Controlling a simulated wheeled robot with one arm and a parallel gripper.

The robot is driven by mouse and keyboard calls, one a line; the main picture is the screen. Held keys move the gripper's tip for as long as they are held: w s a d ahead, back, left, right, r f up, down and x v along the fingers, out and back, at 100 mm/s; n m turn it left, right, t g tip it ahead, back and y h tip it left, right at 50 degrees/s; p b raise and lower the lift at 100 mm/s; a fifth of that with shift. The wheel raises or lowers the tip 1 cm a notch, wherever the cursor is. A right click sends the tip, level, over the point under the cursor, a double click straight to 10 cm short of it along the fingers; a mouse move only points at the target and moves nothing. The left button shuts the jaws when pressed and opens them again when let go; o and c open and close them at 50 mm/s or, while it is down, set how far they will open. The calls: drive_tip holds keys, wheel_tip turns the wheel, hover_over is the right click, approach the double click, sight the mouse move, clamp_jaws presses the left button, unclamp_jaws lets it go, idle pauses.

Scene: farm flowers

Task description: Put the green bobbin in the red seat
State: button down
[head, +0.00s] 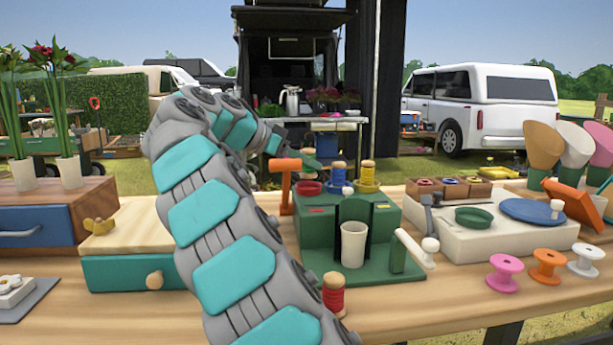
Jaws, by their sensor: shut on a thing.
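My gripper (306,153) is small and partly hidden at the far end of my arm, above the back left of the green stand. It is shut on a small green thing (313,164) that looks like the green bobbin; its outline is hard to make out. A red round dish (309,188), which looks like the red seat, is on top of the green stand (322,232), just below the held thing. A gap shows between them.
An orange T-shaped post (284,183) stands left of the red dish. A white cup (353,244) and a red spool (333,295) are in front. Pink (505,273), orange (548,266) and white (585,259) bobbins stand at right.

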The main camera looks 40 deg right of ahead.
sight(303, 173)
drive_tip(key=shift+f, duration=1.5)
drive_tip(key=shift+f, duration=0.1)
drive_tip(key=shift+f+b, duration=0.15)
drive_tip(key=shift+b, duration=0.2)
drive_tip(key=c, duration=0.6)
unclamp_jaws()
drive_tip(key=shift+a+r, duration=0.15)
drive_tip(key=shift+r, duration=0.2)
drive_tip(key=v, duration=0.6)
drive_tip(key=shift+a+r+p, duration=0.15)
drive_tip(key=shift+a+p, duration=0.2)
drive_tip(key=shift+p+v, duration=1.45)
drive_tip(key=shift+v, duration=1)
